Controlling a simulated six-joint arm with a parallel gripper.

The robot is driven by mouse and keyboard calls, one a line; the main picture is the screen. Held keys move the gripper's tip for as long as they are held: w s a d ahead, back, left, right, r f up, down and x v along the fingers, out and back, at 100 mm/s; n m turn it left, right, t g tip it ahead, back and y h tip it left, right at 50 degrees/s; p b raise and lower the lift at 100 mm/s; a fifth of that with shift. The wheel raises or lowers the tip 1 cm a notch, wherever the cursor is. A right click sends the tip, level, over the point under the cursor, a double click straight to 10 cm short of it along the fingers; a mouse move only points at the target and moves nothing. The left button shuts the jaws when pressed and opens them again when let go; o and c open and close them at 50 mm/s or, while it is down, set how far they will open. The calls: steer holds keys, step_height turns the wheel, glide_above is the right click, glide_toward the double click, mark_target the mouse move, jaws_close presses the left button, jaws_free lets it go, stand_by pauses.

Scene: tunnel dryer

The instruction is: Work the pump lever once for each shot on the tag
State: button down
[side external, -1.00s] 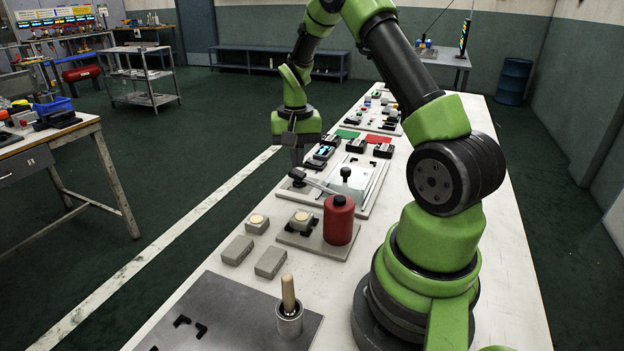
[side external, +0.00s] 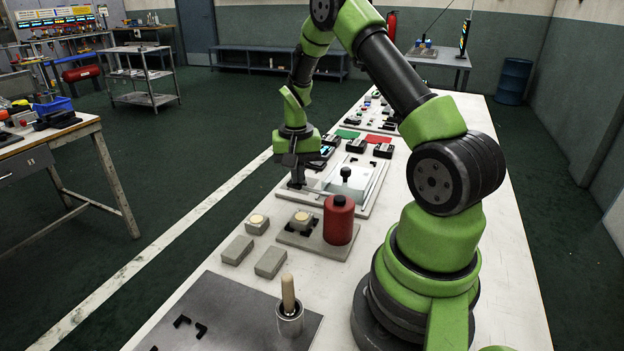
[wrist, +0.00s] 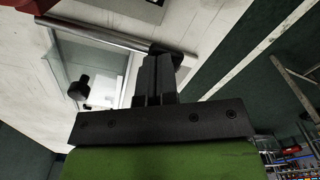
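The red pump cylinder (side external: 339,222) stands upright on a grey base plate (side external: 298,238) on the long bench. Its metal lever (side external: 317,192) reaches left from the top, close to level. In the wrist view the lever bar (wrist: 95,32) runs to a black end knob (wrist: 185,58). My gripper (side external: 296,182) is over this end. In the wrist view its fingers (wrist: 152,62) are together, at or just beside the knob; whether they touch it I cannot tell. No readable shot tag shows.
A panel with a black-knobbed stick (side external: 345,175) lies behind the pump. A wooden-handled tool in a metal cup (side external: 289,305) stands in front.

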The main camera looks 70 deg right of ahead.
steer(key=shift+f, duration=0.8)
steer(key=shift+r, duration=4.3)
